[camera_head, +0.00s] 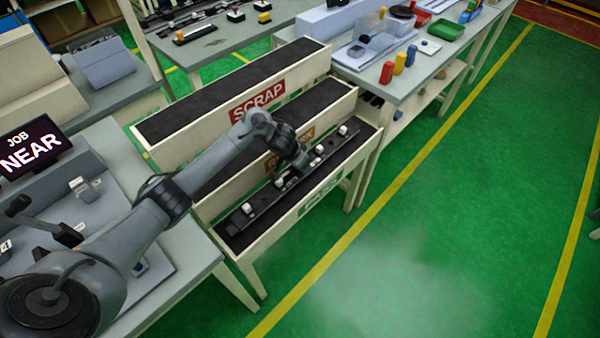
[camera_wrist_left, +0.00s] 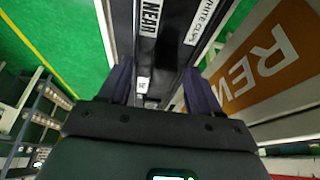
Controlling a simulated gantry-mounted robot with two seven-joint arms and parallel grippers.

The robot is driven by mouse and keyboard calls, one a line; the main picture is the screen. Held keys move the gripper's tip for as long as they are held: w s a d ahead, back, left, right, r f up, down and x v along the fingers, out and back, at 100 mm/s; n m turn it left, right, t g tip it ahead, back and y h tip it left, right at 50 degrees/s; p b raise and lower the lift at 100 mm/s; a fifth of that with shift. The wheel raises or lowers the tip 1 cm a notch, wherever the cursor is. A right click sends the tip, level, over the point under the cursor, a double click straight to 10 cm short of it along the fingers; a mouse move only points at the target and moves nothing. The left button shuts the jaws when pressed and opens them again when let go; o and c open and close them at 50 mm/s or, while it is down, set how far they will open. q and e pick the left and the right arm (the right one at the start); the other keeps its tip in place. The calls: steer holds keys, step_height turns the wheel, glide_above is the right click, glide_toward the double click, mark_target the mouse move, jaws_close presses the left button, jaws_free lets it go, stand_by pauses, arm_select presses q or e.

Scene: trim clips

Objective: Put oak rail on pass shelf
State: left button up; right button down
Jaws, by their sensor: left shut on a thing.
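A long dark rail (camera_head: 262,205) with several white clips along it lies lengthwise over the lowest, front tier of the stepped rack. That tier is the pass shelf (camera_head: 320,197), with a green label on its front, its lettering hard to read. My left gripper (camera_head: 290,174) is shut on the rail near its middle. In the left wrist view the rail (camera_wrist_left: 150,55) runs between the fingers, beside labels reading NEAR and WHITE CLIPS. I cannot tell whether the rail touches the shelf surface. My right gripper is not in view.
Behind are the middle tier with an orange label (camera_wrist_left: 262,62), partly hidden, and the top tier marked SCRAP (camera_head: 258,101). A JOB NEAR screen (camera_head: 32,148) stands on the left bench. Bottles (camera_head: 399,63) and bins stand on the right table. The green floor in front is clear.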

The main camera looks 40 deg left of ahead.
arm_select(q)
step_height(320, 180, down, 4)
steer(key=shift+r+b, duration=0.1)
steer(key=shift+b, duration=0.85)
steer(key=o, duration=1.3)
steer(key=shift+f, duration=0.2)
steer(key=shift+r, duration=0.1)
